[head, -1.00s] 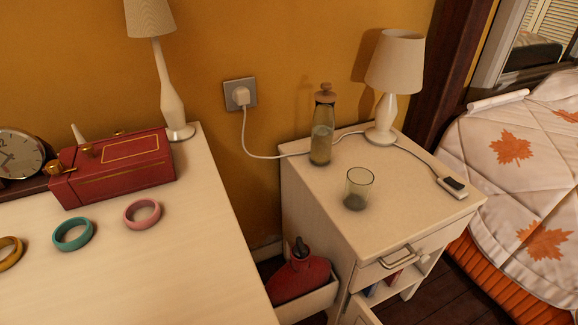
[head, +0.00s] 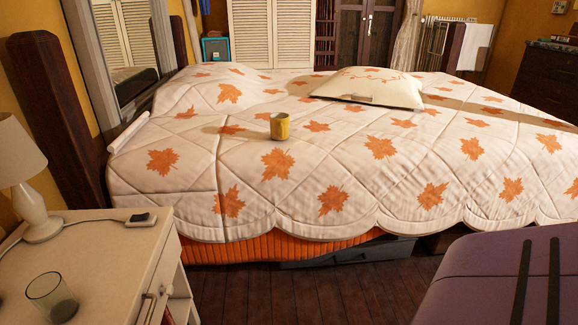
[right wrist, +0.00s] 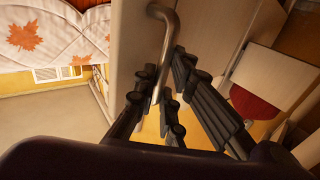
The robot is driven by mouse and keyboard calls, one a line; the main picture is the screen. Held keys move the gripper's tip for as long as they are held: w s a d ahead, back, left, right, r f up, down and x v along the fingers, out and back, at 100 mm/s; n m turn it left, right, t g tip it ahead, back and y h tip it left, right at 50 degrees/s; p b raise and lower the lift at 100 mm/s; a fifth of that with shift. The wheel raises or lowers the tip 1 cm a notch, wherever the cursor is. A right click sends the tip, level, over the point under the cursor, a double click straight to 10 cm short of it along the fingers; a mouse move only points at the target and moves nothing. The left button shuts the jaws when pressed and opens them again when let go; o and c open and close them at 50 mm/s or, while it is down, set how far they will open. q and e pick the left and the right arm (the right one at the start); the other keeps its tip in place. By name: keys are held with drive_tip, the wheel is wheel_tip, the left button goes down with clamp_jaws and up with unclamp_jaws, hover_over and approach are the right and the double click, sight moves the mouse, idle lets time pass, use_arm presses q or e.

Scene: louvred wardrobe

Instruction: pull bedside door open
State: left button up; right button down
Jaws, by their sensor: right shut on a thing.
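In the right wrist view, a curved metal bar handle (right wrist: 171,38) stands on a pale panel (right wrist: 128,45). My right gripper (right wrist: 165,90) has its black fingers around this handle and is shut on it. The handle's lower end is partly hidden between the fingers. How far the door stands open cannot be told. My left gripper is in no current view.
A glass (head: 51,297), a lamp (head: 28,190) and a small black device (head: 141,218) stand on the tabletop. The bed (head: 330,190) holds a yellow mug (head: 280,126) and a pillow (head: 368,87). Dark floor (head: 300,296) shows before it. A red object (right wrist: 255,103) shows in the wrist view.

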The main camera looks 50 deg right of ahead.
drive_tip(key=c, duration=1.8)
unclamp_jaws()
drive_tip(key=shift+w+a, duration=0.35)
drive_tip(key=shift+a, duration=0.1)
drive_tip(key=shift+c, duration=0.2)
drive_tip(key=shift+s+d, duration=0.1)
drive_tip(key=shift+d, duration=0.05)
drive_tip(key=s, duration=1.2)
drive_tip(key=shift+a, duration=0.45)
